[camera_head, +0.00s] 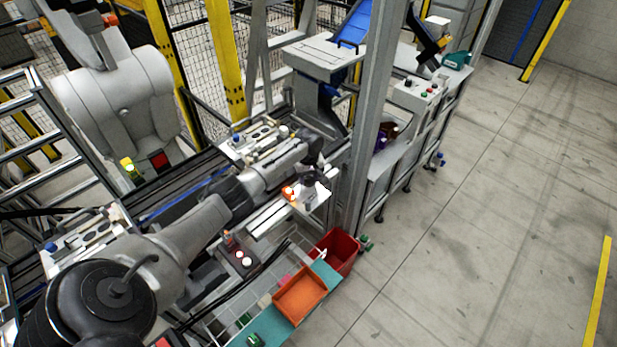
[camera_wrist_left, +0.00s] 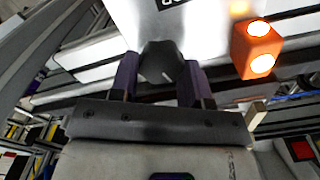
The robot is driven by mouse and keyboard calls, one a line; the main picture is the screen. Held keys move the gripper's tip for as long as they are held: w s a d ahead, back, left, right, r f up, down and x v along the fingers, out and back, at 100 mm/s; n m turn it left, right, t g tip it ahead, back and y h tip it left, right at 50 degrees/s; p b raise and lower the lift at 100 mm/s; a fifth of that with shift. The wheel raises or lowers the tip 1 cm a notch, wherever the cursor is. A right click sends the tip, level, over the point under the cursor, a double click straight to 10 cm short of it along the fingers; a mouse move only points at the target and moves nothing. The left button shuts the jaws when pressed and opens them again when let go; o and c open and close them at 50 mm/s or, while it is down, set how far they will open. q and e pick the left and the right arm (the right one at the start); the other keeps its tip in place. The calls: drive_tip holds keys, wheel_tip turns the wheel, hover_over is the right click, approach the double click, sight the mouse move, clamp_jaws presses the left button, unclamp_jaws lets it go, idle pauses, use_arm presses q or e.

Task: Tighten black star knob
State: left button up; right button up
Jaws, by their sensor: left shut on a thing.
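The black star knob (camera_wrist_left: 160,62) sits in front of a white plate in the left wrist view. My left gripper (camera_wrist_left: 162,72) is shut on it, with one dark finger on each side. In the head view, my left arm comes in from the left and its gripper (camera_head: 311,180) is at a small white plate (camera_head: 318,198) beside the rail. The knob is too small there to tell apart from the gripper. My right gripper is not in view.
An orange block with bright round faces (camera_wrist_left: 257,50) stands close to the right of the gripper. A grey upright post (camera_head: 371,120) is near the gripper. A red bin (camera_head: 345,251) and an orange tray (camera_head: 300,296) lie below. A fixture pallet (camera_head: 252,138) sits behind the arm.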

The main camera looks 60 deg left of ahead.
use_arm(q)
drive_tip(key=shift+r+m+p, duration=0.1)
drive_tip(key=shift+m+p, duration=0.5)
drive_tip(key=shift+m, duration=0.4)
drive_tip(key=m+p, duration=0.1)
drive_tip(key=m, duration=0.1)
drive_tip(key=shift+w+m, duration=0.1)
drive_tip(key=shift+m, duration=0.2)
drive_tip(key=m, duration=0.2)
drive_tip(key=shift+d+m+p, duration=0.1)
drive_tip(key=shift+m+p, duration=0.25)
drive_tip(key=shift+m, duration=0.05)
drive_tip(key=m, duration=0.3)
drive_tip(key=shift+w+m, duration=0.1)
drive_tip(key=shift+m, duration=0.2)
drive_tip(key=m, duration=0.3)
drive_tip(key=shift+d+m+p, duration=0.1)
drive_tip(key=shift+m+p, duration=0.2)
drive_tip(key=shift+p, duration=0.05)
drive_tip(key=m, duration=0.3)
drive_tip(key=shift+d, duration=0.1)
drive_tip(key=shift+m, duration=1.6)
